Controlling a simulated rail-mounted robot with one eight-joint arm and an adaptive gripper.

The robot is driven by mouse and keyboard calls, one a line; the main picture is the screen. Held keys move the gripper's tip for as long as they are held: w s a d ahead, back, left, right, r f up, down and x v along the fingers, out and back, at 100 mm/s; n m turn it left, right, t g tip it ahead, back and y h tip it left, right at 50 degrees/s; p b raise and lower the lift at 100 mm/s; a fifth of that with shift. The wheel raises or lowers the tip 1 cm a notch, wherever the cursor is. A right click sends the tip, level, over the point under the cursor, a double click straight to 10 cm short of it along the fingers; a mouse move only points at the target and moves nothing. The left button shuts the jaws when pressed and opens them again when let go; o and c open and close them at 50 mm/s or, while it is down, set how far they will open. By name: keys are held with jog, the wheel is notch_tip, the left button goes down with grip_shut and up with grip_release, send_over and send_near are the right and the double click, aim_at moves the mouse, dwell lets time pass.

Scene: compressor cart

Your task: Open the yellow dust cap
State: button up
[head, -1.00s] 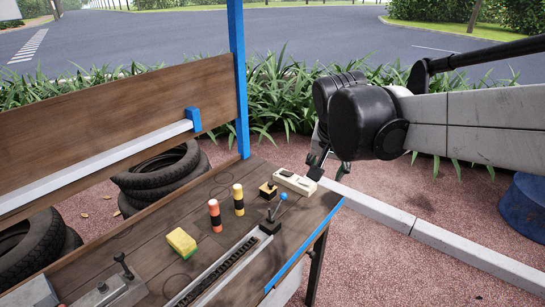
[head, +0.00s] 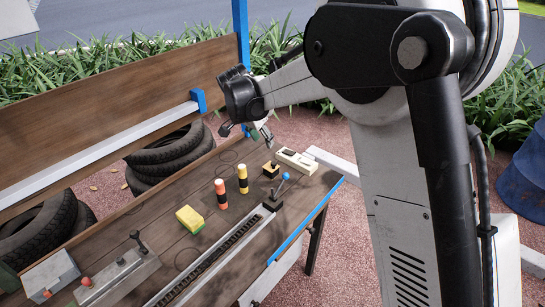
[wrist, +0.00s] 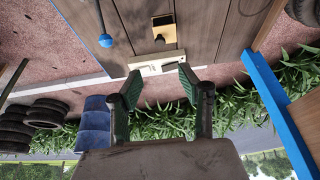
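Several yellow things stand on the wooden bench, and I cannot tell which is the dust cap. A yellow block with a black knob (head: 271,169) sits near the right end and shows in the wrist view (wrist: 164,36). A yellow-and-black cylinder (head: 242,179) stands upright to its left. A yellow block with a green base (head: 189,217) lies further left. My gripper (head: 246,131) is over the bench's back edge, behind these things. In the wrist view my gripper (wrist: 159,86) is open and empty, its green-padded fingers apart.
A cream box (head: 296,161) lies beside the knobbed block. A blue-balled lever (head: 284,178) stands in front of it. A red-and-black cylinder (head: 221,194), a slotted rail (head: 212,262) and a blue post (head: 240,35) are close by. Tyres (head: 170,155) lie behind the bench.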

aim_at(273, 162)
jog(key=x, duration=1.3)
jog(key=shift+w+f, duration=0.2)
jog(key=shift+f, duration=0.15)
jog(key=shift+c, duration=0.5)
grip_shut()
